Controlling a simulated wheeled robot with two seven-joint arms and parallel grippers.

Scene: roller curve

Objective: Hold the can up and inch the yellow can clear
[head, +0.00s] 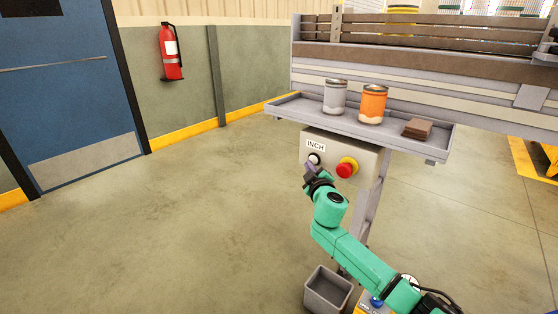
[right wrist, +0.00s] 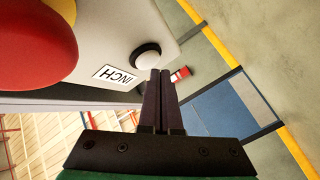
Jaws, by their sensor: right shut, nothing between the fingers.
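My right gripper (head: 311,168) is shut and empty, its fingertips at the white INCH button (head: 314,159) on the control box (head: 334,147). In the right wrist view the shut fingers (right wrist: 160,74) point at the white button (right wrist: 146,56); I cannot tell whether they touch it. A yellow-edged can (head: 403,6) shows at the top edge on the conveyor, mostly cut off. A grey can (head: 335,95) and an orange can (head: 373,102) stand upright on the tray (head: 300,107). My left gripper is out of view, and no held can shows.
A red stop button (head: 345,170) on a yellow base sits just right of the INCH button. A brown block (head: 417,129) lies on the tray. A grey bin (head: 328,290) stands on the floor below. The conveyor side (head: 430,57) is behind the tray. Floor at left is clear.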

